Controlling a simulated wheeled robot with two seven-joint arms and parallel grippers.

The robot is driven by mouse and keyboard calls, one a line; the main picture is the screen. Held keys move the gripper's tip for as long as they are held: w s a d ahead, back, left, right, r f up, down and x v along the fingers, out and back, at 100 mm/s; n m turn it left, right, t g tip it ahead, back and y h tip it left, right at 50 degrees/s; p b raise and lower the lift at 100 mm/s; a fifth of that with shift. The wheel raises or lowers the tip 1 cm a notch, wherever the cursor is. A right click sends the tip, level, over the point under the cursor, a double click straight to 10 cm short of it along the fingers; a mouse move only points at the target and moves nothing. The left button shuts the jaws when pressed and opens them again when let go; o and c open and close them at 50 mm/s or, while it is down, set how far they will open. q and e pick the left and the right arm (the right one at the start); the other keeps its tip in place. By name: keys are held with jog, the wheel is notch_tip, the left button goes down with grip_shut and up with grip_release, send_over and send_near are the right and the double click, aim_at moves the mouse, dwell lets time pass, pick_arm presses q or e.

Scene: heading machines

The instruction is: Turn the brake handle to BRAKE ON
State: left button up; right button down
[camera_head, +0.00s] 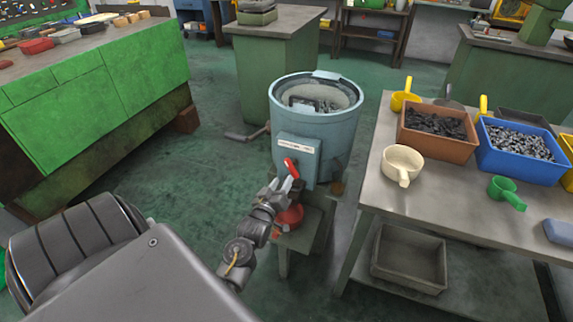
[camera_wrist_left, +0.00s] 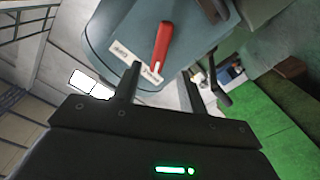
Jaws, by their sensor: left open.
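The red brake handle (camera_head: 290,168) sits on a box on the front of a blue-grey round tub machine (camera_head: 334,118). In the left wrist view the red handle (camera_wrist_left: 162,42) lies over a white label strip (camera_wrist_left: 134,58), with its free end near the label's right end; the label text is too small to read surely. My left gripper (camera_head: 283,186) is open just below and in front of the handle. In the left wrist view its two fingers (camera_wrist_left: 158,84) stand apart, with the handle's end beyond the gap between them. No contact is visible. My right gripper is not in view.
A grey table (camera_head: 455,205) with an orange-brown bin (camera_head: 402,139), a blue bin (camera_head: 487,163) and scoops stands close on the right. A green bench (camera_head: 100,95) stands on the left. A red object (camera_head: 290,216) sits under the tub.

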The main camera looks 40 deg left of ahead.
pick_arm(q)
jog(key=shift+v, duration=1.15)
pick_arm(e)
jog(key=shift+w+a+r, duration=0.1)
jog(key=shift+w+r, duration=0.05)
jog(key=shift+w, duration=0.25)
